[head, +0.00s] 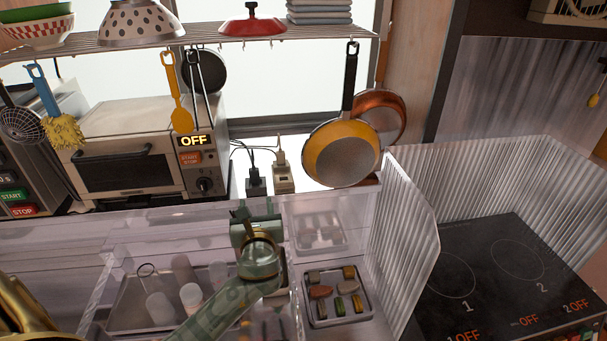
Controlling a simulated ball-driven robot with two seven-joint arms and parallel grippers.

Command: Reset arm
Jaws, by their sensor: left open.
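My left gripper (243,212) is at the end of the green arm, above the middle of the dryer and in front of the toaster oven. I see no object held in it; its fingertips are small and partly hidden by the wrist. My right gripper does not show in the head view.
A tray with sushi-like pieces (372,312) sits right of the arm. Another tray (128,318) holds pale cylinders. The toaster oven (135,165) stands behind left, pans (343,152) hang behind right, and the cooktop (480,265) lies at right.

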